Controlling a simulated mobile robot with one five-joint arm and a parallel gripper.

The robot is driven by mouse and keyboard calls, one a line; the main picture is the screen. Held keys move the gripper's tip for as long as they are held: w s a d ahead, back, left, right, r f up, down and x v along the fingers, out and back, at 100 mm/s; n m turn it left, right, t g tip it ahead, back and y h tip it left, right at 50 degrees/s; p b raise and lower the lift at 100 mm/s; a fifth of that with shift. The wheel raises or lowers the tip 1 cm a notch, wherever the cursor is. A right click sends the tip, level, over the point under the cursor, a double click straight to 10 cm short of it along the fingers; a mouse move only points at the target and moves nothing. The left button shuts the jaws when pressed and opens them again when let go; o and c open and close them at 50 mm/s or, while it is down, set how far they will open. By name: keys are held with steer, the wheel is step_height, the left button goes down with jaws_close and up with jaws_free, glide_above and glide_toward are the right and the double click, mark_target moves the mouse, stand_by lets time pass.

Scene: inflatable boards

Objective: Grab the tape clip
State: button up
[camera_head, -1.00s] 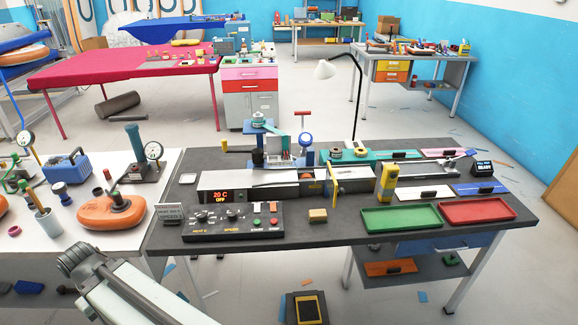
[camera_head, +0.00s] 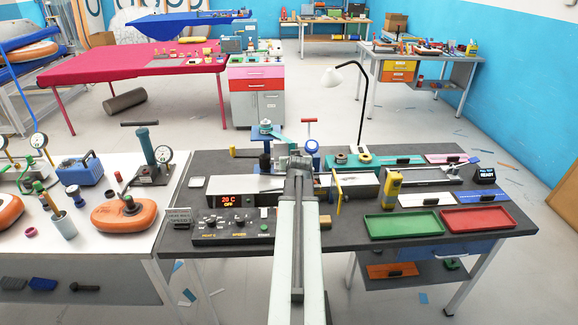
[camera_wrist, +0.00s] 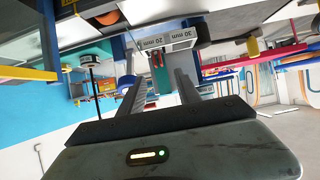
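I cannot tell for certain which thing is the tape clip. Tape rolls (camera_head: 341,158) sit on a teal plate (camera_head: 375,160) at the back of the dark workbench in the head view. My arm reaches over the bench's front edge to the machine there, and its end hides part of the machine. In the wrist view, which is upside down, my gripper (camera_wrist: 160,78) is open, with a clear gap and nothing held. A grey block marked 30 mm and 20 mm (camera_wrist: 168,42) lies beyond the fingertips.
A heater panel (camera_head: 232,228) stands left of my arm. A yellow device (camera_head: 393,186), a green tray (camera_head: 403,223) and a red tray (camera_head: 475,219) stand to the right. A tall lamp (camera_head: 352,95) rises behind the bench. A white table (camera_head: 100,245) adjoins at left.

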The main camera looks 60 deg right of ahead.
steer(key=b+x, duration=0.2)
steer(key=x, duration=0.2)
steer(key=b+x, duration=0.2)
steer(key=x, duration=0.2)
steer(key=shift+s+f, duration=0.15)
steer(key=shift+f, duration=0.1)
steer(key=shift+a+r, duration=0.1)
jaws_close()
